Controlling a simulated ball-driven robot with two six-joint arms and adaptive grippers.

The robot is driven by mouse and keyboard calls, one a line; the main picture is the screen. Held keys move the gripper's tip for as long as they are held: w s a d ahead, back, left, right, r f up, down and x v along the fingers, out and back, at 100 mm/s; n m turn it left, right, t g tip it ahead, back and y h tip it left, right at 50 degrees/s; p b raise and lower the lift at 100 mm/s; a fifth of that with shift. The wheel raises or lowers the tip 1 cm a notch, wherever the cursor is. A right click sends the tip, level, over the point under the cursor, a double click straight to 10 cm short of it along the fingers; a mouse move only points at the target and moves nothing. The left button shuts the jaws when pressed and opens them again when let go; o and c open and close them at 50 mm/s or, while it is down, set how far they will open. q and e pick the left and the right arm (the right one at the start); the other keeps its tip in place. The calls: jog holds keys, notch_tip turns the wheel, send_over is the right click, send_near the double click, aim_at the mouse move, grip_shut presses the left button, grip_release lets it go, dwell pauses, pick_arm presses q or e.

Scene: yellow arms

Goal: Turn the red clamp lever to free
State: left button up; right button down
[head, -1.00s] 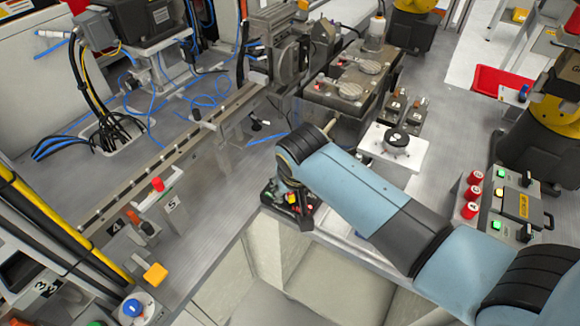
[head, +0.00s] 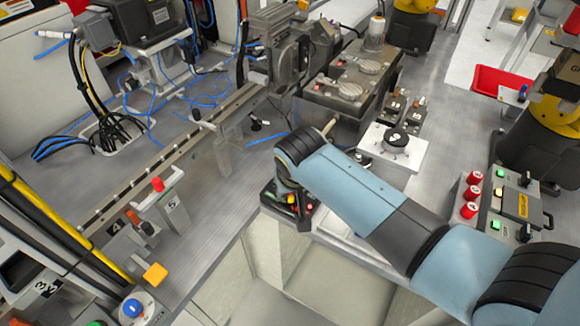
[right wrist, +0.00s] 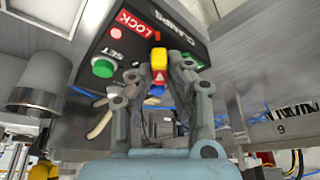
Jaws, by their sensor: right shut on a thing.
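The dark clamp panel (right wrist: 130,40) fills the top of the right wrist view. It bears the words CLAMP, LOCK and SET, a red dot beside LOCK and a green button beside SET. The red clamp lever (right wrist: 158,76) shows red and yellow, with a small white triangle mark. My right gripper (right wrist: 157,84) is shut on it, one finger on each side. In the head view, my right gripper (head: 286,194) is at the clamp panel (head: 268,194) on the bench's front edge, mostly hidden behind my blue wrist. The lever's full angle is hard to read. My left gripper is not in view.
A box with red knobs (head: 472,193) is at the right. A long rail (head: 170,155) runs along the left bench.

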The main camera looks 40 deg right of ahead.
jog(key=m+h, duration=0.1)
jog(key=m, duration=0.3)
jog(key=shift+w+a+g, duration=0.1)
jog(key=shift+a+g, duration=0.05)
jog(key=shift+g, duration=0.25)
jog(key=m+g+h, duration=0.1)
jog(key=m, duration=0.2)
jog(key=shift+m+b, duration=0.3)
jog(key=m+g+b, duration=0.1)
jog(key=m, duration=0.1)
jog(key=m+g, duration=0.1)
jog(key=m, duration=0.2)
jog(key=shift+w+m+h+b, duration=0.15)
jog(key=shift+m+h+b, duration=0.15)
jog(key=shift+h+b, duration=0.1)
jog(key=shift+m+g+y+b, duration=0.3)
jog(key=shift+m+g+b, duration=0.55)
jog(key=shift+m, duration=1.35)
jog(key=shift+g, duration=0.25)
jog(key=c, duration=1.3)
grip_release()
